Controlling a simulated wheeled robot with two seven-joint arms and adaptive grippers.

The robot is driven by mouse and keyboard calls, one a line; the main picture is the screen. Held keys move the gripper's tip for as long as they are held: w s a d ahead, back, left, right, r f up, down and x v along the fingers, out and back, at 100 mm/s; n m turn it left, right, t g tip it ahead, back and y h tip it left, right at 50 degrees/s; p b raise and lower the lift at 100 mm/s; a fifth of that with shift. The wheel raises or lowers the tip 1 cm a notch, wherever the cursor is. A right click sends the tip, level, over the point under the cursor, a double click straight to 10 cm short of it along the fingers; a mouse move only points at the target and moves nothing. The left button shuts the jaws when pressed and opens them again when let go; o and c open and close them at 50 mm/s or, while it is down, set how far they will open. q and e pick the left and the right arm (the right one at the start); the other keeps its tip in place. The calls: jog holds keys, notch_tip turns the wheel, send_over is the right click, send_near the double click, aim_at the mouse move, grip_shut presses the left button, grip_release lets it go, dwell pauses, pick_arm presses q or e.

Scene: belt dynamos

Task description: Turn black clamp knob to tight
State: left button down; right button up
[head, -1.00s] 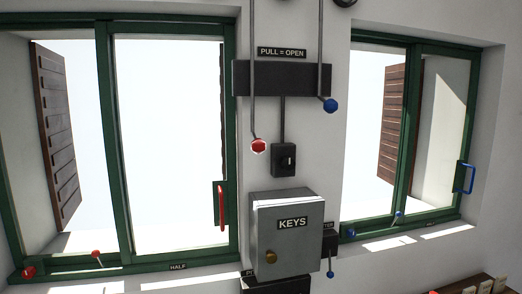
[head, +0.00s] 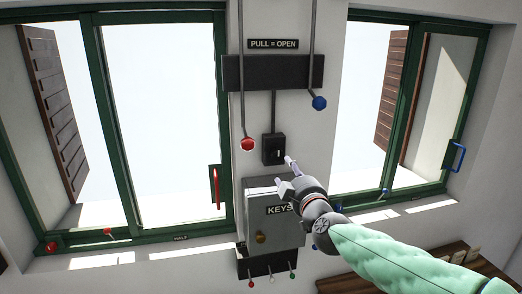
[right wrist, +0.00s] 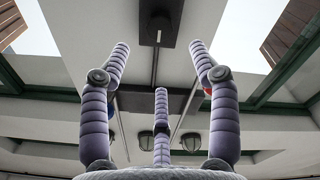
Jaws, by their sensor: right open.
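A black box with a small dark rotary knob (head: 278,150) with a pale mark is on the wall pillar, above the grey KEYS cabinet (head: 262,222). I cannot tell whether this is the clamp knob; no clamp label is readable. My right gripper (head: 285,174) is open and empty, just below and right of that box, in front of the cabinet's top. In the right wrist view my right gripper's fingers (right wrist: 159,52) are spread with nothing between them. The dark box (right wrist: 160,22) is beyond them at the top. My left gripper is not in view.
Green-framed windows (head: 110,125) stand on both sides of the pillar. Rods with a red ball (head: 247,144) and a blue ball (head: 319,103) hang by a black bar (head: 272,73). Small coloured levers (head: 270,280) sit under the cabinet. A red handle (head: 215,189) is at left.

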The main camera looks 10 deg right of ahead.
aim_at(278, 156)
jog(key=w, duration=1.1)
jog(key=shift+a+r, duration=0.15)
jog(key=shift+a, duration=0.05)
jog(key=shift+s, duration=0.1)
jog(key=c, duration=1.1)
